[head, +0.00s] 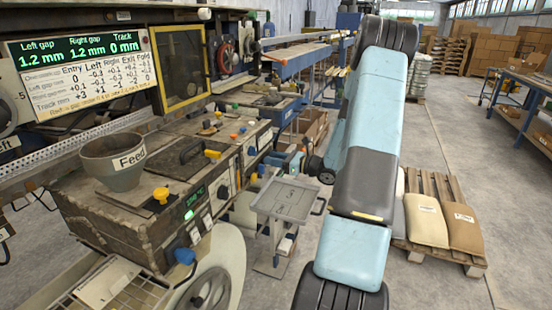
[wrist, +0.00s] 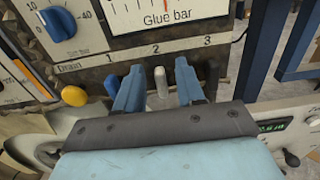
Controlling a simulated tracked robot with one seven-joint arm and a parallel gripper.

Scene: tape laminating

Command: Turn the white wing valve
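A narrow white upright piece, which looks like the white wing valve (wrist: 161,82), stands below the panel labels 1, 2 and 3 in the wrist view. My gripper (wrist: 158,80) is open, with one blue finger on each side of the white piece. Gaps show between the white piece and both fingers, so it is not gripped. Its lower part is hidden behind my dark gripper body. In the head view my arm reaches away from me, and neither my gripper nor the white piece can be made out.
In the wrist view, a yellow knob (wrist: 74,96) and a blue dial (wrist: 58,22) are at left, the glue bar gauge (wrist: 165,14) above, a green display (wrist: 271,127) at right. In the head view, a grey tray cart (head: 287,201) stands left of my arm, a pallet (head: 436,187) right.

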